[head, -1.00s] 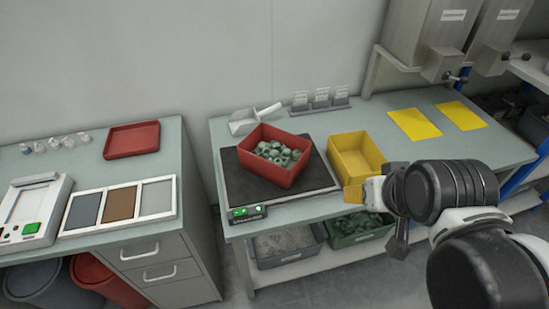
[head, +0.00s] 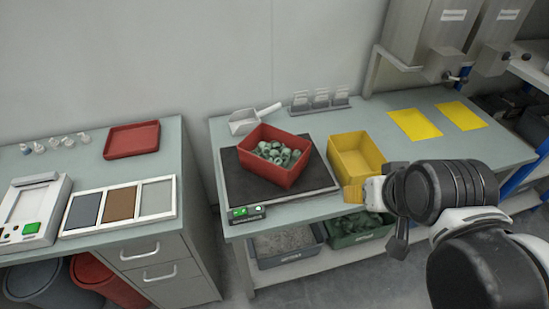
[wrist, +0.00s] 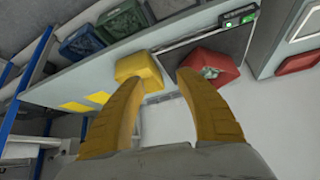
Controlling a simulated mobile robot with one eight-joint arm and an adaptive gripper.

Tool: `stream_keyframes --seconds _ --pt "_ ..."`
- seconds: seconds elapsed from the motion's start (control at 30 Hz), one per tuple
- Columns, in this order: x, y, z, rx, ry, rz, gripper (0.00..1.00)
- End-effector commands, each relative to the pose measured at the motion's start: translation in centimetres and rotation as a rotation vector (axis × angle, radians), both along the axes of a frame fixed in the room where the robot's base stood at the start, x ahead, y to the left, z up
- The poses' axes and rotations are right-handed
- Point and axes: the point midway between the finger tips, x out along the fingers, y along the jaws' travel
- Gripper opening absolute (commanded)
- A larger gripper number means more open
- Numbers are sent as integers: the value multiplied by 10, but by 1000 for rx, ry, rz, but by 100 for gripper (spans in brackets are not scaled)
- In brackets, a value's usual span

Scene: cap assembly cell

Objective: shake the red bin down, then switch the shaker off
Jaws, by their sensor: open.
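The red bin (head: 274,172) holds several grey-green caps (head: 278,153) and stands on the dark plate of the shaker (head: 236,178). The shaker's front panel (head: 248,213) shows two lit green marks. In the wrist view the red bin (wrist: 212,62) lies beyond my right finger, and the panel (wrist: 238,20) is near the top edge. My gripper (head: 352,193) is in front of the yellow bin, right of the shaker and apart from it. In the wrist view my gripper (wrist: 154,75) has its two yellow fingers spread with nothing between them.
A yellow bin (head: 374,143) stands right of the shaker. A scoop (head: 245,121) and small card stands (head: 320,99) are behind it. Yellow sheets (head: 415,123) lie at the right. A red tray (head: 131,153) lies on the left bench, across a gap. Bins sit on the shelf below.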

Motion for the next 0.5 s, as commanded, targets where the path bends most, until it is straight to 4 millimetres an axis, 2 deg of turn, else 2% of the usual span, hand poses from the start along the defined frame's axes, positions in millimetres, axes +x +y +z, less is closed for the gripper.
stream_keyframes --seconds 0.03,0.07,0.1,0.17,0.2,0.37,0.5 --pt "0 0 0 0 0 0 41" --pt "0 0 0 0 0 0 34" --pt "0 0 0 1 1 1 22" --pt "2 2 1 1 6 4 4" --pt "4 4 3 2 12 8 0" --pt "22 22 13 8 71 37 0" --pt "47 51 20 6 155 73 0"
